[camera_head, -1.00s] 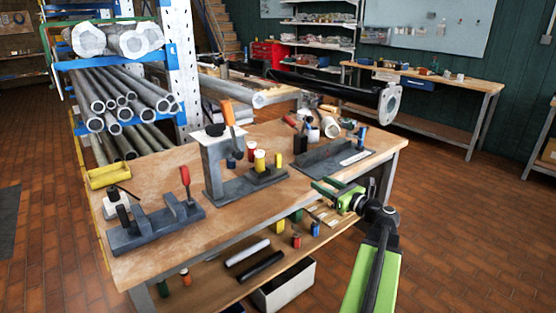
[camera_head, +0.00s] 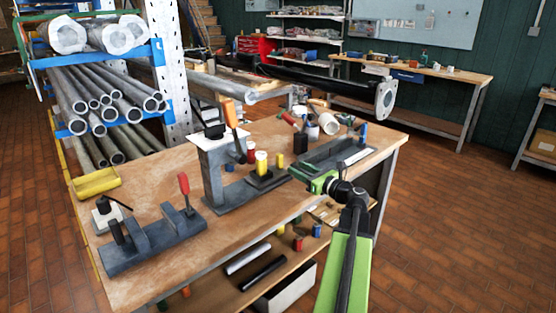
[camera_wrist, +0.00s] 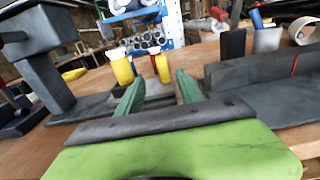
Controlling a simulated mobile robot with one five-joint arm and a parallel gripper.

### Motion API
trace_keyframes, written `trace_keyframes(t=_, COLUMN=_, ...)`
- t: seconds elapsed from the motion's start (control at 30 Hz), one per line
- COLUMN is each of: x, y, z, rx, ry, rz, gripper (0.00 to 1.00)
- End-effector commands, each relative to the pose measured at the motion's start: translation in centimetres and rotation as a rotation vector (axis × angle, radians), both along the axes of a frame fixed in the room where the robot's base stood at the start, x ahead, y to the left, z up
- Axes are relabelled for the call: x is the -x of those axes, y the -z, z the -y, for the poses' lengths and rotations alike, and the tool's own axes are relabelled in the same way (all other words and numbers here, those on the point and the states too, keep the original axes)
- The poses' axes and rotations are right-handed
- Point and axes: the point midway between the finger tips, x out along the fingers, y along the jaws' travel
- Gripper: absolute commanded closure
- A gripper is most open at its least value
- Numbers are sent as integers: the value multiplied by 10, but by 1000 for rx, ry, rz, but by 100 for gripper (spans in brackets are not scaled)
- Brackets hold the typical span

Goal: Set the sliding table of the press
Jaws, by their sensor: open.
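The press (camera_head: 212,172) is a grey upright frame on a long base, with an orange lever (camera_head: 231,113) on top. Its sliding table (camera_head: 266,179) is a dark block on the right part of the base, with a yellow cylinder (camera_head: 261,163) standing on it. My green gripper (camera_head: 312,180) is just right of the sliding table, apart from it in the head view. In the wrist view my gripper (camera_wrist: 158,92) has its two green fingers spread and empty. The press column (camera_wrist: 45,75) shows at left there, and yellow cylinders (camera_wrist: 122,70) stand beyond the fingers.
A long grey fixture (camera_head: 325,153) lies right of the press, close to my gripper. A fixture with a red handle (camera_head: 152,243) stands front left. Small pots and a black block (camera_head: 300,142) stand behind. The lower shelf (camera_head: 222,291) holds rods and several small cylinders.

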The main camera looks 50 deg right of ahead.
Motion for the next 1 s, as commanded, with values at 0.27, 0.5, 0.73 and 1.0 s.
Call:
trace_keyframes(t=0.27, x=-68, y=0, z=12, rx=0, ry=6, rz=0, gripper=56)
trace_keyframes(t=0.5, x=-104, y=0, z=14, rx=0, ry=9, rz=0, gripper=56)
trace_keyframes(t=0.73, x=-110, y=0, z=14, rx=0, ry=11, rz=0, gripper=56)
trace_keyframes(t=1.0, x=-110, y=0, z=14, rx=0, ry=11, rz=0, gripper=73)
